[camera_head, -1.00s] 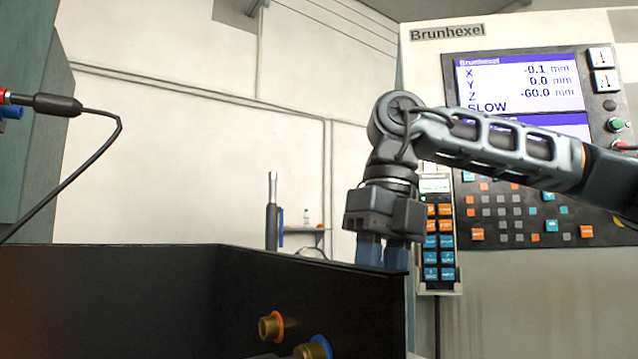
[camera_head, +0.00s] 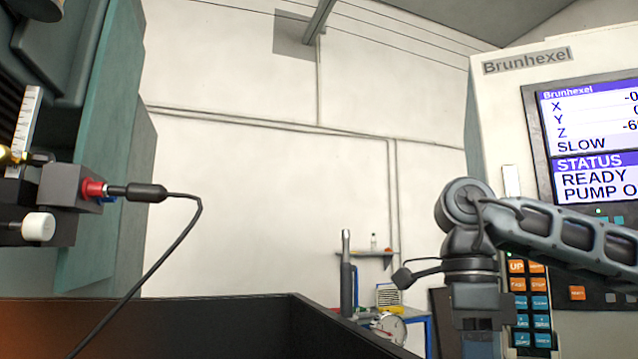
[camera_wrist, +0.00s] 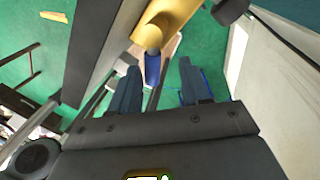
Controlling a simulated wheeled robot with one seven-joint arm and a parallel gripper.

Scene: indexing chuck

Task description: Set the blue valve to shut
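My gripper (camera_head: 480,340) hangs pointing down at the lower right of the head view, its fingertips at or past the bottom edge. In the wrist view my gripper (camera_wrist: 158,66) has its two blue-grey fingers apart, with a gap between them. A brass-coloured fitting (camera_wrist: 172,22) with a blue end piece (camera_wrist: 152,66) shows beyond that gap. The blue piece lines up between the fingers in the picture; I see no contact. I cannot tell if this is the blue valve. No blue valve is clearly visible in the head view.
A dark tray wall (camera_head: 240,325) runs along the bottom left. A red connector (camera_head: 95,188) with a hanging black cable (camera_head: 198,225) is at left. The control panel (camera_head: 590,150) reads READY at right. Green floor (camera_wrist: 215,50) shows in the wrist view.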

